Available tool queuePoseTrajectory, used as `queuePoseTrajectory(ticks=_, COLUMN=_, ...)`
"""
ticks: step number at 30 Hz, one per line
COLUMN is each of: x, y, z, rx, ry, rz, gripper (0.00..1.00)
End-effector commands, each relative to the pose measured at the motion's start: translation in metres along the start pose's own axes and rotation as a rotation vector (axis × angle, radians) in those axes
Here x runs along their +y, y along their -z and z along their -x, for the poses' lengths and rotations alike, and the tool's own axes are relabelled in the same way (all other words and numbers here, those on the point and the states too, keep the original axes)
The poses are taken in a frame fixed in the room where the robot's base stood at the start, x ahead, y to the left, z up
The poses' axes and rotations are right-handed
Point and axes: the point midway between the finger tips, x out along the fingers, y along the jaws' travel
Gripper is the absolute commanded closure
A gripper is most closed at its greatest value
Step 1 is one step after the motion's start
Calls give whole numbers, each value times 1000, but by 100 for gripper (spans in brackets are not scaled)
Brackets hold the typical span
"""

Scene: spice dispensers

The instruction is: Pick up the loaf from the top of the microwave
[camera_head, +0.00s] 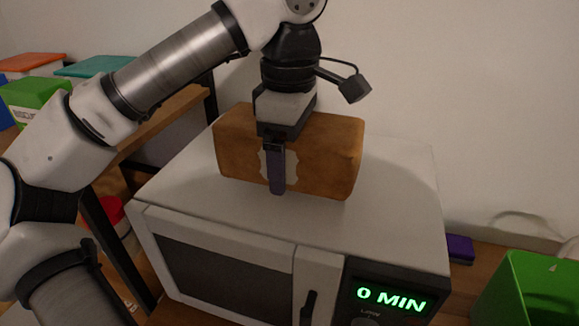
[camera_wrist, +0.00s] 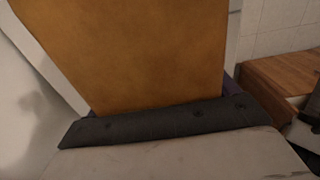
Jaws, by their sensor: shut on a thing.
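The loaf (camera_head: 330,150) is a brown, rounded block on top of the white microwave (camera_head: 400,195) in the head view. My gripper (camera_head: 277,180) comes down from above and is shut across the loaf's middle. One dark finger lies against its front face, over a pale label; the other finger is hidden behind it. The loaf appears to rest on or just above the microwave top; I cannot tell if there is a gap. In the wrist view the loaf (camera_wrist: 140,50) fills the middle, close against the gripper's dark edge.
A green bin (camera_head: 525,290) stands right of the microwave, with a small purple item (camera_head: 460,248) behind it. Shelves with colored boxes, including a green one (camera_head: 35,100), are at the left. A white wall is close behind the microwave.

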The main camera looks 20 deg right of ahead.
Motion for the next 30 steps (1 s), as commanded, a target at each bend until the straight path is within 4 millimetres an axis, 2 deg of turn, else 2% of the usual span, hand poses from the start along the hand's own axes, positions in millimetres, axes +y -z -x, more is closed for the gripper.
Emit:
queuePoseTrajectory(ticks=11, x=0, y=0, z=86, rx=4, ry=-3, rz=6, gripper=47)
queuePoseTrajectory(ticks=12, x=0, y=0, z=102, rx=3, ry=-3, rz=4, gripper=47)
queuePoseTrajectory(ticks=15, x=0, y=0, z=126, rx=2, ry=-2, rz=2, gripper=47)
queuePoseTrajectory(ticks=24, x=0, y=0, z=157, rx=0, ry=0, rz=0, gripper=47)
queuePoseTrajectory(ticks=30, x=0, y=0, z=167, rx=0, ry=0, rz=0, gripper=47)
